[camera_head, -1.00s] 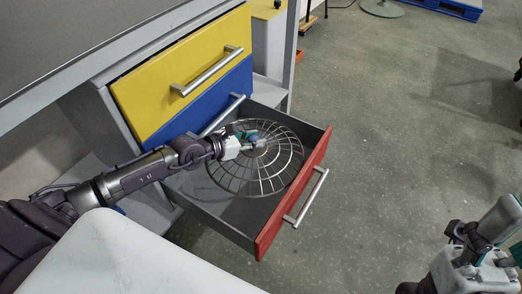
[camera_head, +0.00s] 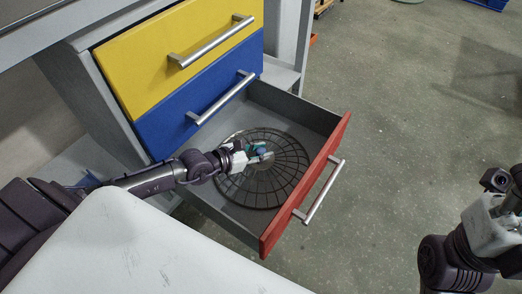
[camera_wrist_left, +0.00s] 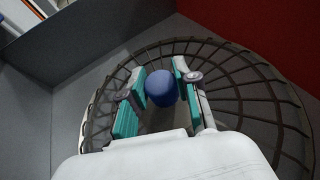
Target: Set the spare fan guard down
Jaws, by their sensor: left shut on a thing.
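The spare fan guard (camera_head: 288,178) is a round, dark wire grille inside the open red-fronted drawer (camera_head: 308,190). It looks flat and low, at or close to the drawer's grey bottom; I cannot tell whether it touches. My left gripper (camera_head: 262,155) reaches in over it and is shut on its middle. In the left wrist view, a blue knob (camera_wrist_left: 161,88) sits between the two teal-padded fingers, with the wire rings (camera_wrist_left: 245,95) around it. My right gripper (camera_head: 490,220) is at the right edge, away from the drawer; its fingers do not show clearly.
A blue drawer (camera_head: 195,108) and a yellow drawer (camera_head: 165,62) are shut above the open one. The red drawer's handle (camera_head: 322,190) sticks out over the floor. The grey floor (camera_head: 410,120) to the right is clear.

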